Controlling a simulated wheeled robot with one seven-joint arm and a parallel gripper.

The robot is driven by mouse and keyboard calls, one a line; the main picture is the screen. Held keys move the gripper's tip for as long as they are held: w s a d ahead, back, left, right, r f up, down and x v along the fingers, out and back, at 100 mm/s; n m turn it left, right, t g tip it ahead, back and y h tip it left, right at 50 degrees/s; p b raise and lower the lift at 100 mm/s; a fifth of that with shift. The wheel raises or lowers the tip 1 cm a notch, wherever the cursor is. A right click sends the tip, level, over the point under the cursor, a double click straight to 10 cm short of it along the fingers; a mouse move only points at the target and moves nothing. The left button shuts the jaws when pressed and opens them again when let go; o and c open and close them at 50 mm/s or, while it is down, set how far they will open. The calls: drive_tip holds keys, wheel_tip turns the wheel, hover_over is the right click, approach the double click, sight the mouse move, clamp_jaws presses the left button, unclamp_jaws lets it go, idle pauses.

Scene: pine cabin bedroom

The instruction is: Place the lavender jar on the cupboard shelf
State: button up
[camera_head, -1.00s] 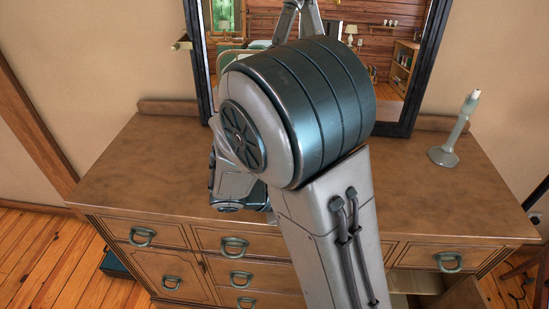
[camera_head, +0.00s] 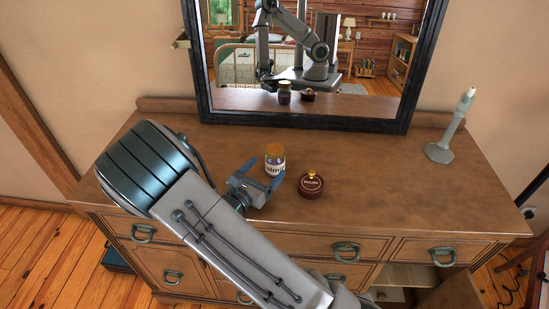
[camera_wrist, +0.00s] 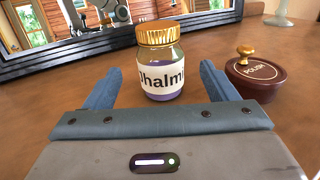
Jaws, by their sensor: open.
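The jar (camera_head: 275,161) stands upright on the dresser top, with a gold lid, white label and purple contents; it also shows in the wrist view (camera_wrist: 161,60). My gripper (camera_head: 262,175) is open and low over the dresser top. Its two blue fingers point at the jar, one toward each side, with visible gaps in the wrist view. I cannot tell how far the jar lies between the fingertips. The cupboard (camera_head: 402,277) is at the dresser's lower right, with its door (camera_head: 457,293) swung open. Its shelf is only partly visible.
A dark red polish tin (camera_head: 311,184) with a gold knob stands close right of the jar; it also shows in the wrist view (camera_wrist: 256,76). A mirror (camera_head: 300,122) stands behind. A grey-green candlestick (camera_head: 440,152) is at right. The dresser top between is clear.

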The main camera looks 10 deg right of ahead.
sight(278, 156)
drive_tip(key=p+x, duration=0.1)
drive_tip(key=x, duration=0.6)
drive_tip(key=shift+w+d, duration=0.15)
drive_tip(key=c, duration=1.3)
